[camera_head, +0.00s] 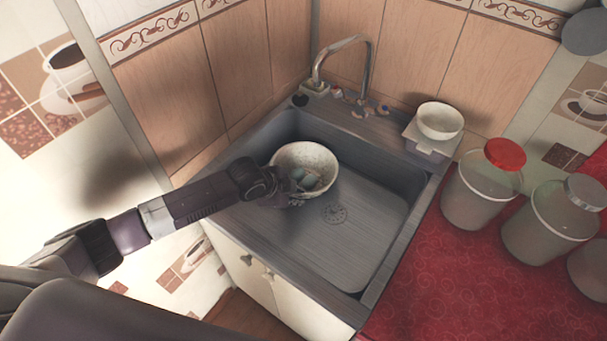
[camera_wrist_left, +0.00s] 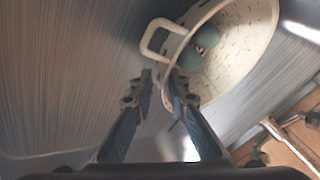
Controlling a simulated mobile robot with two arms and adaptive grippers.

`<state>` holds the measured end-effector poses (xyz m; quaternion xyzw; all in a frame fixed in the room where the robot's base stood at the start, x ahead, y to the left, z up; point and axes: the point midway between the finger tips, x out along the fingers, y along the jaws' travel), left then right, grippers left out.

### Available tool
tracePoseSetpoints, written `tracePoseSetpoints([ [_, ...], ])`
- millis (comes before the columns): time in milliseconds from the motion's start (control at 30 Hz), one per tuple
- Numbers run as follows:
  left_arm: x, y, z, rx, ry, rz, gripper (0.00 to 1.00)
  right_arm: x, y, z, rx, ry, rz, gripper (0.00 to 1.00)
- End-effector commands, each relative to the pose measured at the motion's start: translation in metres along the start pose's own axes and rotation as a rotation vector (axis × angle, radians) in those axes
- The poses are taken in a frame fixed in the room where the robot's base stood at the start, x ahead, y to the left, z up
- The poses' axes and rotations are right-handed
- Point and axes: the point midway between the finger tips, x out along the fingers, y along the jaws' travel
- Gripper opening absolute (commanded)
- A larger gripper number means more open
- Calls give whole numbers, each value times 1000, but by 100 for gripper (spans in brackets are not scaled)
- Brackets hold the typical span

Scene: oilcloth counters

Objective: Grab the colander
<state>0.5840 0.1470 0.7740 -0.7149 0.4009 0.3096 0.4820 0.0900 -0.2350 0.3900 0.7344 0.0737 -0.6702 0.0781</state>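The colander (camera_head: 318,158) is a pale, round bowl with small holes, in the grey sink near its left wall. It also shows in the left wrist view (camera_wrist_left: 245,55), with a looped white handle (camera_wrist_left: 154,40) on its rim. Grey-blue rounded things (camera_head: 306,177) show inside it. My left gripper (camera_head: 290,187) reaches in from the left to the colander's near left side. In the left wrist view its two fingers (camera_wrist_left: 160,84) stand apart at the rim, just below the handle. The right finger overlaps the colander's wall; contact is unclear. My right gripper is not in view.
The grey sink (camera_head: 365,245) has a bare floor right of the colander. A faucet (camera_head: 345,45) stands behind it. A white bowl (camera_head: 440,118) sits on a box at the back right. Glass jars (camera_head: 475,200) stand on the red counter (camera_head: 440,290) at right.

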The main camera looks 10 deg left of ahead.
Motion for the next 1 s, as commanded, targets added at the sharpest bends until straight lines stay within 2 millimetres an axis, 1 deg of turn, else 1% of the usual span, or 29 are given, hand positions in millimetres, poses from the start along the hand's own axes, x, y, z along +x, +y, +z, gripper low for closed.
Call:
tracePoseSetpoints([
  [167, 8, -1, 0, 0, 0, -1, 15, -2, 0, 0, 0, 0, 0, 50],
  [400, 35, -4, 4, 0, -1, 0, 15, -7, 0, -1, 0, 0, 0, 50],
  [533, 49, -4, 4, 0, 0, 0, 15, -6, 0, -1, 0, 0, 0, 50],
  [667, 55, -4, 4, 0, 0, -1, 15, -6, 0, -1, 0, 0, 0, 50],
  [867, 56, -4, 4, 1, 0, -1, 15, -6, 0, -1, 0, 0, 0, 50],
  [900, 56, -4, 4, 1, 0, -1, 14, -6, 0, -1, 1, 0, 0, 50],
  [1000, 55, -4, 4, 1, 0, -1, 2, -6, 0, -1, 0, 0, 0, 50],
])
